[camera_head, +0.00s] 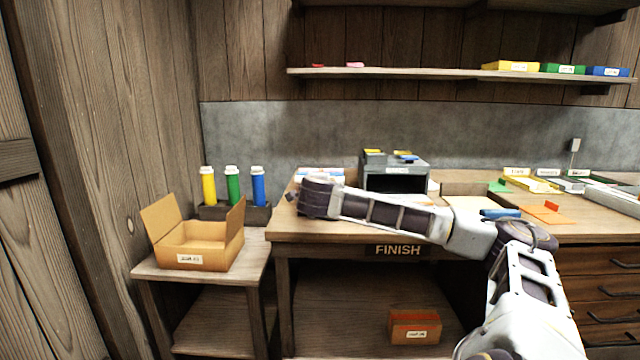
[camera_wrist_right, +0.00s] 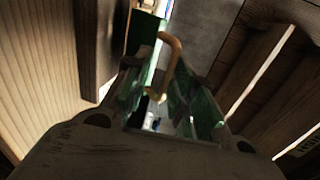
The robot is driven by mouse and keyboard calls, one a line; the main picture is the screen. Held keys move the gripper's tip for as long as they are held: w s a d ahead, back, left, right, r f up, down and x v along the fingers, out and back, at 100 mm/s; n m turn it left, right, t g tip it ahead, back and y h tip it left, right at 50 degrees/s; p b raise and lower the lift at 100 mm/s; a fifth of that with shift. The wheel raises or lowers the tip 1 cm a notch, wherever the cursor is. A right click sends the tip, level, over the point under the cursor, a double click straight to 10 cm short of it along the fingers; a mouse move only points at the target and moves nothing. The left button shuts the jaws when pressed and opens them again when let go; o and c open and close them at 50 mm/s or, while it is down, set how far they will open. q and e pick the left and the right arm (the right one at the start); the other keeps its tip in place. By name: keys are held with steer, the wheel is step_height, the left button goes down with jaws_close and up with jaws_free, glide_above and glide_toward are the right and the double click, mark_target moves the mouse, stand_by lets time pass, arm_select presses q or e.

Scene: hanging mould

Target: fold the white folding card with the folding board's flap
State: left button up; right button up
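My right arm reaches in from the lower right in the head view and stretches left across the table front. Its far end is a dark wrist; the fingers there are hidden. In the right wrist view the right gripper (camera_wrist_right: 163,90) shows two green-tinted fingers with a gap between them. A tan hook-shaped piece (camera_wrist_right: 171,62) appears by the fingertips; I cannot tell if they touch it. An orange board (camera_head: 545,216) with a small red upright piece lies on the right of the table. I cannot clearly make out the white folding card. My left gripper is not in view.
A grey box (camera_head: 396,176) stands behind my arm. An open cardboard box (camera_head: 194,258) sits on the low left table, before yellow, green and blue bottles (camera_head: 232,186). Trays (camera_head: 530,184) lie at the back right. Another box (camera_head: 415,326) is under the table.

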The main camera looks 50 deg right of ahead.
steer(key=shift+o, duration=1)
steer(key=shift+w+d+f, duration=0.1)
steer(key=shift+f, duration=0.35)
steer(key=shift+w+d+f, duration=0.1)
steer(key=shift+f, duration=0.35)
steer(key=r+v, duration=0.1)
steer(key=v, duration=1.1)
steer(key=shift+r, duration=0.15)
steer(key=shift+s+a, duration=0.1)
